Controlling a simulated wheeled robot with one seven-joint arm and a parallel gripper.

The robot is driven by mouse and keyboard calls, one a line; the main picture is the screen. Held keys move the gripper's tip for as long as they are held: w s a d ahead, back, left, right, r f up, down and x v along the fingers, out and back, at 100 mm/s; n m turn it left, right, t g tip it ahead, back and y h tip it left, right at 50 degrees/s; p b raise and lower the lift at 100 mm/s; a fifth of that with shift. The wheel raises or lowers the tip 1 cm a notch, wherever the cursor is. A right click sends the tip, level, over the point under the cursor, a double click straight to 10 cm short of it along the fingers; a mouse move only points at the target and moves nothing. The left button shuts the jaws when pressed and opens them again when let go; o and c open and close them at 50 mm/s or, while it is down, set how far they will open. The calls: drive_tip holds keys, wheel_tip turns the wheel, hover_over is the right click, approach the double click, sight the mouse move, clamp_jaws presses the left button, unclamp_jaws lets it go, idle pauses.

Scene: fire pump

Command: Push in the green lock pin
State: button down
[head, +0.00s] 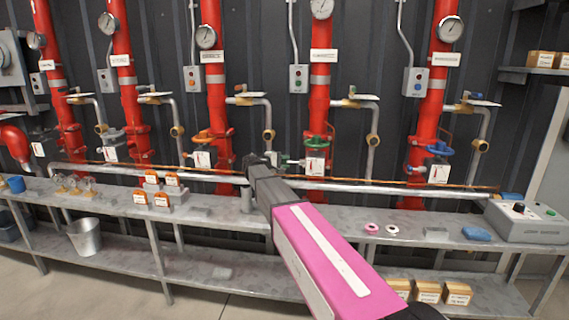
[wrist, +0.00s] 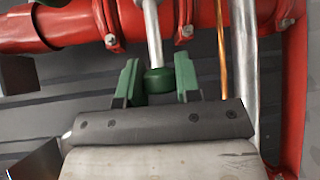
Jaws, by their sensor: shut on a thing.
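The green lock pin (wrist: 158,80) shows in the wrist view as a round green knob on the end of a pale metal rod. My gripper (wrist: 158,84) has its two green-faced fingers on either side of this knob, shut on it. In the head view my gripper (head: 267,158) is at the pipework, left of the green valve wheel (head: 317,142). The head view shows little of the pin, since my gripper and the fittings crowd that spot.
Red pipes (head: 215,90) with gauges stand along the dark wall. A silver horizontal pipe and a thin copper line (head: 390,182) run low behind the grey bench (head: 400,222). Orange-topped blocks (head: 161,199), a control box (head: 527,222) and a blue item (head: 477,234) are on the bench.

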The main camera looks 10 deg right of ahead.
sight(291, 162)
drive_tip(key=d, duration=0.1)
drive_tip(key=s+d, duration=0.1)
drive_tip(key=d, duration=0.1)
drive_tip(key=shift+s+d, duration=0.1)
drive_tip(key=c, duration=0.8)
unclamp_jaws()
drive_tip(key=v, duration=1)
drive_tip(key=shift+s+a, duration=0.2)
drive_tip(key=shift+a, duration=0.1)
drive_tip(key=shift+a, duration=0.1)
